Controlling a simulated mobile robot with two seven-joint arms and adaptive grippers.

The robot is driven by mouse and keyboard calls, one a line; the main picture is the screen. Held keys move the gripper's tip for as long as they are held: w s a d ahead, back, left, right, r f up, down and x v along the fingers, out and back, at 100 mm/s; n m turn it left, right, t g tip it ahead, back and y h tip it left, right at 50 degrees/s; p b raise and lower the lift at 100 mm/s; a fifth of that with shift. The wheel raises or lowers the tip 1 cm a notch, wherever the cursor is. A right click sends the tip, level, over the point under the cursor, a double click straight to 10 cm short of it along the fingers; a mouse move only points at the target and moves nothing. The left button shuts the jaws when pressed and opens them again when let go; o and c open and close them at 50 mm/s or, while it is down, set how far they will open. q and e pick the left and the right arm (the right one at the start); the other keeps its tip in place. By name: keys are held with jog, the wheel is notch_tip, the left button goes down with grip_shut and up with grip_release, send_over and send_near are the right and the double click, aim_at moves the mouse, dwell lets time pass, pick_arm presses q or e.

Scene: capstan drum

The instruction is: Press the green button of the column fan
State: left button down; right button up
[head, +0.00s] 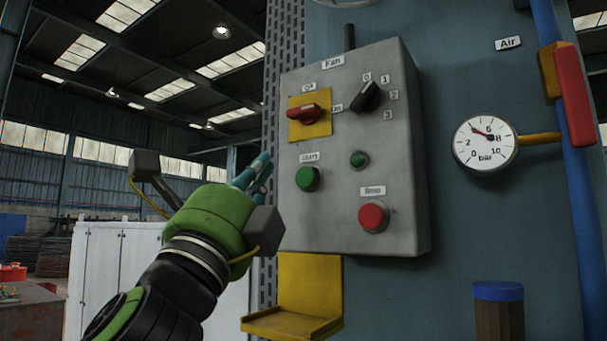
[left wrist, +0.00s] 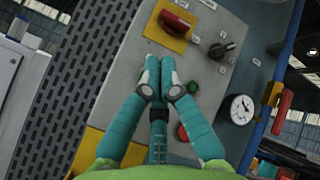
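The green button (head: 307,178) sits under a "Start" label on the grey fan control box (head: 340,228). My left gripper (head: 254,170) is just left of the box in the head view, at about the button's height and apart from it in the picture. In the left wrist view its teal fingers (left wrist: 165,68) point at the box with their tips together and nothing visible between them. The gap between fingertips and panel cannot be told. My right gripper is in neither view.
The box also carries a small green lamp (head: 358,159), a red button (head: 373,217), a red switch on a yellow plate (head: 309,112) and a black selector (head: 367,97). A yellow bracket (head: 308,285) is below. A pressure gauge (head: 485,142) is to the right.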

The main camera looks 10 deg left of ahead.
aim_at(305, 178)
pick_arm(q)
jog(key=shift+w+d+p, duration=0.15)
jog(key=shift+w+d, duration=0.2)
jog(key=shift+w, duration=0.6)
jog(key=shift+w+d+p, duration=0.15)
jog(key=shift+w+d, duration=0.2)
jog(key=shift+w, duration=0.55)
jog(key=shift+w+d+p, duration=0.15)
jog(key=shift+w+d, duration=0.2)
jog(key=shift+w, duration=0.6)
jog(key=shift+w, duration=0.15)
jog(key=shift+w+d, duration=0.15)
jog(key=shift+w, duration=0.15)
